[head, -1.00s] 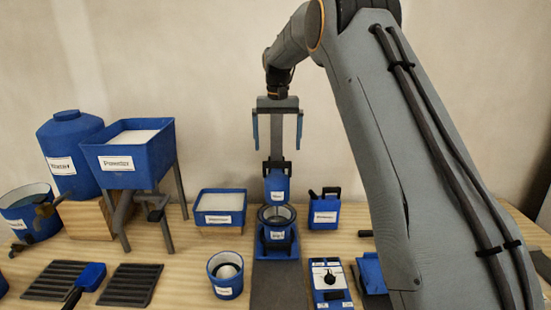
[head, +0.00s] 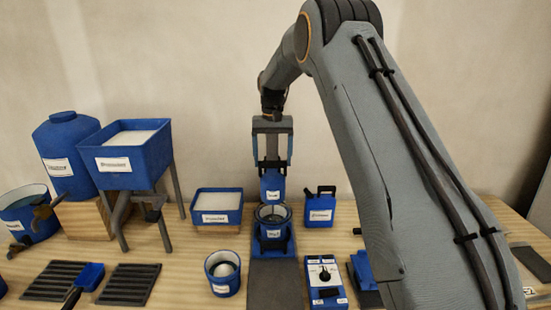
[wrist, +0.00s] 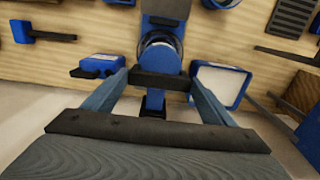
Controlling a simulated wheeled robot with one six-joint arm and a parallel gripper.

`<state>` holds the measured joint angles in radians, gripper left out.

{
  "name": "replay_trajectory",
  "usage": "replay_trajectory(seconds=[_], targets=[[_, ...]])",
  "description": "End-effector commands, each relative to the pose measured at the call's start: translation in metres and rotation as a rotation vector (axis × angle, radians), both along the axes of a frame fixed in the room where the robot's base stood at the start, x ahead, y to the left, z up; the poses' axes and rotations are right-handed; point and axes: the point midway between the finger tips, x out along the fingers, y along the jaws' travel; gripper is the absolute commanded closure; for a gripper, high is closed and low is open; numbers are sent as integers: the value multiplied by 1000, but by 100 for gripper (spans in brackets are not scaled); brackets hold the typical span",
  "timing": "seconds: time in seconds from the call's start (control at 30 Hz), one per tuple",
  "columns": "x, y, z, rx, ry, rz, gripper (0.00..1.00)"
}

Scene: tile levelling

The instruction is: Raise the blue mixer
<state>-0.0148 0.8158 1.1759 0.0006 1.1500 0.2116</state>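The blue mixer (head: 272,187) stands in the middle of the table, its blue head low over a blue-and-black bowl (head: 272,214) with a grey rim. A black bar-like handle crosses the top of the mixer head. My gripper (head: 272,165) is above the mixer, pointing down, with one finger on each side of the handle. In the wrist view, the black handle (wrist: 158,80) lies between the two separated fingertips, close to both. Contact cannot be made out. The mixer head also shows in the wrist view (wrist: 160,60).
A blue tray (head: 217,216) and a blue cup (head: 223,274) are left of the mixer. A blue jug (head: 319,208) and a blue control box with a knob (head: 325,280) are to its right. A powder hopper (head: 125,155) and a blue tank (head: 68,150) stand farther left.

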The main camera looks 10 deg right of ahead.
Motion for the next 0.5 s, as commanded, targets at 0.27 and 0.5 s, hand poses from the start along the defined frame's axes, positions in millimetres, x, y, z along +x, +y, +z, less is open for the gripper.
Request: replay_trajectory(seconds=[0.27, 0.5], targets=[[1, -1, 10, -2, -3, 0, 62], [1, -1, 76, -1, -7, 0, 62]])
